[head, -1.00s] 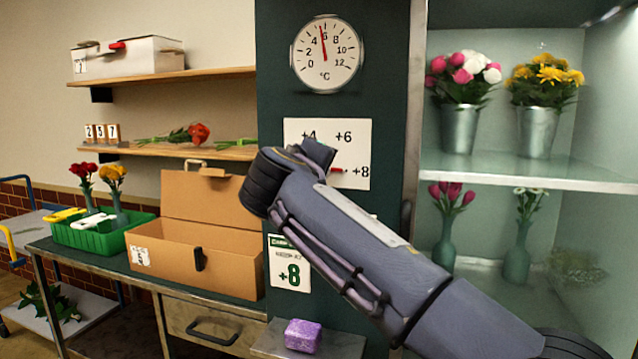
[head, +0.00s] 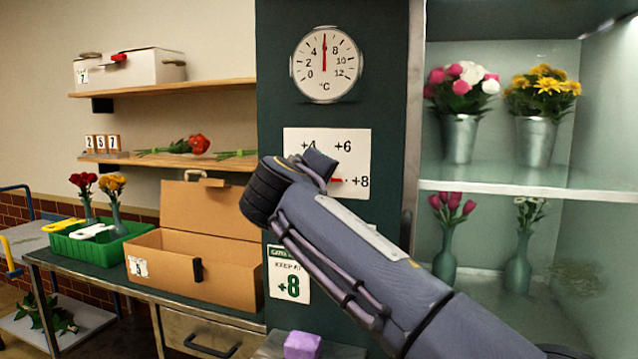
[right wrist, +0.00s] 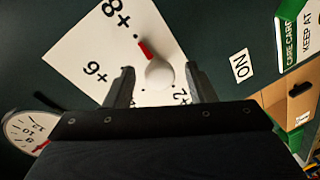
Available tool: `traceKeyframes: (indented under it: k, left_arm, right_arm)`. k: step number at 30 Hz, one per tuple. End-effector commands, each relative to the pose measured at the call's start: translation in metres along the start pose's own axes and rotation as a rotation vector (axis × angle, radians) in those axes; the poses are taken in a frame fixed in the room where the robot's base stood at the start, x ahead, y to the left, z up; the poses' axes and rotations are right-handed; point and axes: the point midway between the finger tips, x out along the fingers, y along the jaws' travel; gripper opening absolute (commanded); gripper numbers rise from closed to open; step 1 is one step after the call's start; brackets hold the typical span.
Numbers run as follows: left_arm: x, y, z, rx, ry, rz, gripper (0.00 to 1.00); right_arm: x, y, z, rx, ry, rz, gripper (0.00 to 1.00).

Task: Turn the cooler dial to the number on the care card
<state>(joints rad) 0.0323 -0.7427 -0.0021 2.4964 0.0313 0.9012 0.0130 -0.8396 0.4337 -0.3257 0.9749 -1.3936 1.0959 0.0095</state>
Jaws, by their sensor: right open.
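The white dial plate (head: 355,140) with +4, +6 and +8 is on the dark green panel; my right wrist hides its lower left. The dial's white knob (right wrist: 160,74) and red pointer (right wrist: 146,50) show in the right wrist view, with the pointer toward +8. The red pointer also shows in the head view (head: 336,181), directed right at +8. The care card (head: 289,275) below reads KEEP AT +8. My right gripper (right wrist: 160,86) is open, its fingers apart on either side of the knob; I cannot tell if they touch it. My left gripper is out of view.
A round thermometer (head: 326,64) above has its needle near 6. Glass shelves with flower vases (head: 460,138) stand right. An open cardboard box (head: 195,270) and a green basket (head: 95,248) are on the left counter. A purple block (head: 302,345) sits below the card.

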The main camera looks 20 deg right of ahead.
Motion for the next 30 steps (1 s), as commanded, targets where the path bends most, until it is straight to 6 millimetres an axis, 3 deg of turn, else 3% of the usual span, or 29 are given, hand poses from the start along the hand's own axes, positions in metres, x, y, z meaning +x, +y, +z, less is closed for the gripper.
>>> traceKeyframes:
  k: [7, 15, 21, 30]
  left_arm:
    - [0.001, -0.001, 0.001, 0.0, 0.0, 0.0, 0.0]
    - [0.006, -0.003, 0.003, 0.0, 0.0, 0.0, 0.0]
    - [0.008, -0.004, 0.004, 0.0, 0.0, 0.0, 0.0]
    - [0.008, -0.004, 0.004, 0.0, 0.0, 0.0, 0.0]
  right_arm:
    - [-0.007, 0.0, 0.0, 0.001, 0.002, 0.0, 0.5]
    - [-0.052, -0.001, 0.0, 0.0, 0.004, -0.001, 0.5]
    - [-0.074, 0.0, 0.0, 0.0, 0.001, -0.001, 0.5]
    - [-0.078, 0.0, 0.0, 0.0, 0.0, 0.0, 0.5]
